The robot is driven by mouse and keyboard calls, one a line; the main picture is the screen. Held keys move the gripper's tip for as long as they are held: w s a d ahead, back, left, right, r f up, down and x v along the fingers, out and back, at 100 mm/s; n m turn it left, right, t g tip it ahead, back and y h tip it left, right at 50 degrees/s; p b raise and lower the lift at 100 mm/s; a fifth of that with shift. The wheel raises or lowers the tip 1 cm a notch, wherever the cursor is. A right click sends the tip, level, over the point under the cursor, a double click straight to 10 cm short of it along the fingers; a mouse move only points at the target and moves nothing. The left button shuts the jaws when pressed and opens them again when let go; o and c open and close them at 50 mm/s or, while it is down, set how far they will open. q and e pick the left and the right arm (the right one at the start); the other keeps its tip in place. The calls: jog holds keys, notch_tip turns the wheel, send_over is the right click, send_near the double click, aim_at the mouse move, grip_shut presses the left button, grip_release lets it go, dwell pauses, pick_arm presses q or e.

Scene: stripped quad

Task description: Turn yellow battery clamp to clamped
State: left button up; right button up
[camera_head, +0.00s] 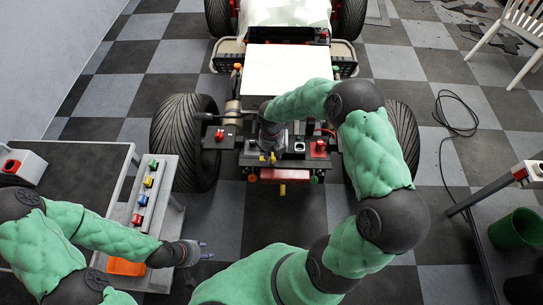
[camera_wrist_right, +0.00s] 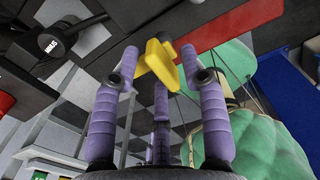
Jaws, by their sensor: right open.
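The yellow battery clamp (camera_wrist_right: 157,62) shows in the right wrist view as a yellow lever in front of my right gripper (camera_wrist_right: 160,75). Its purple fingers are spread on both sides of the clamp, with no clear grip on it. In the head view my right gripper (camera_head: 270,150) points down over the front of the quad, and small yellow parts show at its tips. It hides much of the clamp. My left gripper (camera_head: 204,249) is empty beside the grey side table, its small fingers apart.
The stripped quad (camera_head: 287,70) stands ahead with black tyres. A red knob (camera_head: 319,146) sits right of my right gripper. A grey table (camera_head: 170,180) with coloured blocks and an orange tray (camera_head: 126,267) is at left. A green bin (camera_head: 515,228) stands at right.

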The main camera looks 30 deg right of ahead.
jog(key=shift+f, duration=0.25)
grip_shut()
